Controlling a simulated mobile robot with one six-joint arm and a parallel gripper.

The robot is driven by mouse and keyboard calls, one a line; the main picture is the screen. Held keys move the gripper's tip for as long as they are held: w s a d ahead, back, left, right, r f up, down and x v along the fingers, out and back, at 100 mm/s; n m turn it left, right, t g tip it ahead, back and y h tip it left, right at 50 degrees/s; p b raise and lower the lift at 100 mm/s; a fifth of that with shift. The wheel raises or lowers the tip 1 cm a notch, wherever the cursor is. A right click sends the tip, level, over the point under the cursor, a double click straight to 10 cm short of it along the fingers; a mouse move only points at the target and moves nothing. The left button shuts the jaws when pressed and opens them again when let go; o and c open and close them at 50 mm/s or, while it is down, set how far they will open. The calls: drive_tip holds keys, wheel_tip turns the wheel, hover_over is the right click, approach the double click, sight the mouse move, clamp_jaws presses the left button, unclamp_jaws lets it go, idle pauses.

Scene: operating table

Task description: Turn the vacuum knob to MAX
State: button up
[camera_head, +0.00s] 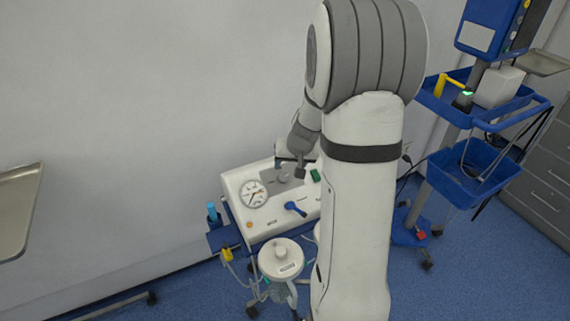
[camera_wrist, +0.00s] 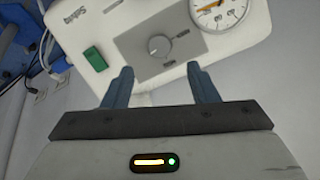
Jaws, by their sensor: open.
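The vacuum knob (camera_wrist: 159,47) is a round grey dial with a pale pointer line, set in a grey panel (camera_wrist: 134,44) on the white suction unit. In the wrist view it sits ahead of my gripper (camera_wrist: 162,84), between and beyond the two blue fingers. The fingers are apart with nothing between them, and they do not appear to touch the knob. The labels beside the knob are too small to read. In the head view my gripper (camera_head: 291,165) is over the unit's top (camera_head: 240,183), close to the knob (camera_head: 283,178).
The unit also bears a round gauge (camera_head: 254,193), a blue lever (camera_head: 295,208) and a green switch (camera_wrist: 96,59). A lidded jar (camera_head: 281,258) stands in front. A blue equipment trolley (camera_head: 470,165) is at the right and a metal tray (camera_head: 18,210) at the left.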

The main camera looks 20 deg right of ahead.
sight(284, 176)
drive_tip(key=b+x, duration=0.1)
drive_tip(key=x, duration=0.6)
drive_tip(key=shift+f, duration=0.45)
drive_tip(key=c, duration=1)
